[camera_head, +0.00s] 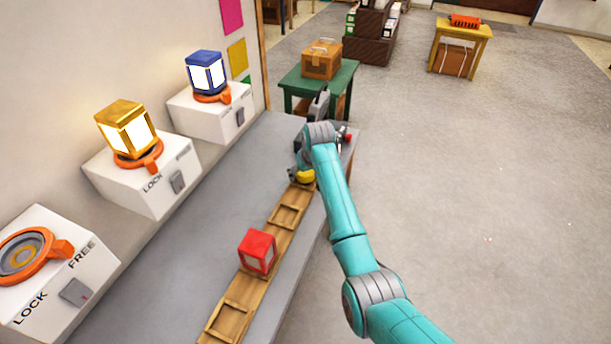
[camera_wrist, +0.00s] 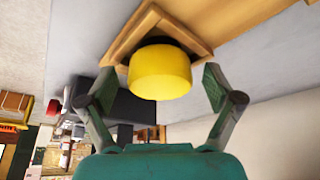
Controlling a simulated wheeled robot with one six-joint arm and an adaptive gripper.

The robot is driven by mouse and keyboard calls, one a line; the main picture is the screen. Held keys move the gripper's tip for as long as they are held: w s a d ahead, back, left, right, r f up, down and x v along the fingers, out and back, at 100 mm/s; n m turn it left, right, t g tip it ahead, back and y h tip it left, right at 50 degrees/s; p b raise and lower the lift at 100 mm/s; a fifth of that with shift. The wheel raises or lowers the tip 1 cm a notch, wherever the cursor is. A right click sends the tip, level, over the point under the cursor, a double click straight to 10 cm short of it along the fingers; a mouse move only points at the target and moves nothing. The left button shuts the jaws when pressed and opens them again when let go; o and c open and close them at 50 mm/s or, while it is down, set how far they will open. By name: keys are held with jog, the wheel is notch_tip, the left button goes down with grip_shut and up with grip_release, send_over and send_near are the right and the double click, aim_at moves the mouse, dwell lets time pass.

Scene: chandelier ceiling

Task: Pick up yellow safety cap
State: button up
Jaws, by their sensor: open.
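The yellow safety cap (camera_head: 305,176) sits at the far end of the wooden rack (camera_head: 271,240) on the grey bench. In the wrist view the cap (camera_wrist: 160,72) is a smooth yellow cylinder in front of a square wooden compartment (camera_wrist: 205,45). My gripper (camera_wrist: 158,88) is open, with one finger on each side of the cap and gaps showing between fingers and cap. In the head view my arm's end is over the far end of the rack and partly hides the cap and gripper.
A red lantern (camera_head: 257,252) stands in the rack. Gold (camera_head: 125,128) and blue (camera_head: 206,73) lanterns sit on white lock boxes along the wall. An empty lock box (camera_head: 50,265) is nearest. A green table (camera_head: 345,72) with an orange case is beyond the bench.

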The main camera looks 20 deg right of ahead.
jog(key=c, duration=1.1)
jog(key=shift+c, duration=0.2)
jog(key=shift+r, duration=0.15)
